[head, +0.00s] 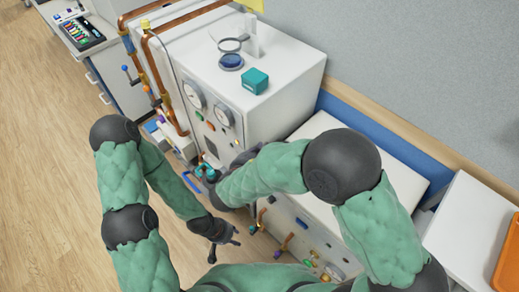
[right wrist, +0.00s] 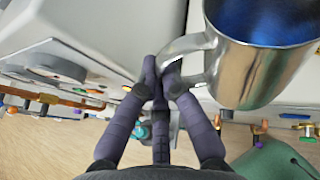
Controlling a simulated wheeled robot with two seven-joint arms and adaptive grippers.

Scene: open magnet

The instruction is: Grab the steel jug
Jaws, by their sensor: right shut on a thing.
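The steel jug (right wrist: 262,62) is at the right of the right wrist view, shiny grey with a blue inside. Its handle (right wrist: 189,45) points left. My right gripper (right wrist: 162,72) is shut on the handle, its dark fingers meeting around it. In the head view I cannot make out the jug; my right forearm covers that area. My left gripper (head: 226,243) hangs low near the floor, its fingers apart and empty, away from the jug.
A white machine (head: 262,120) with gauges, pipes and coloured knobs stands by the wall. A teal box (head: 255,80) and a round lens stand (head: 230,60) are on its top. A lower white unit (head: 385,165) is to its right. Open wooden floor (head: 50,170) lies left.

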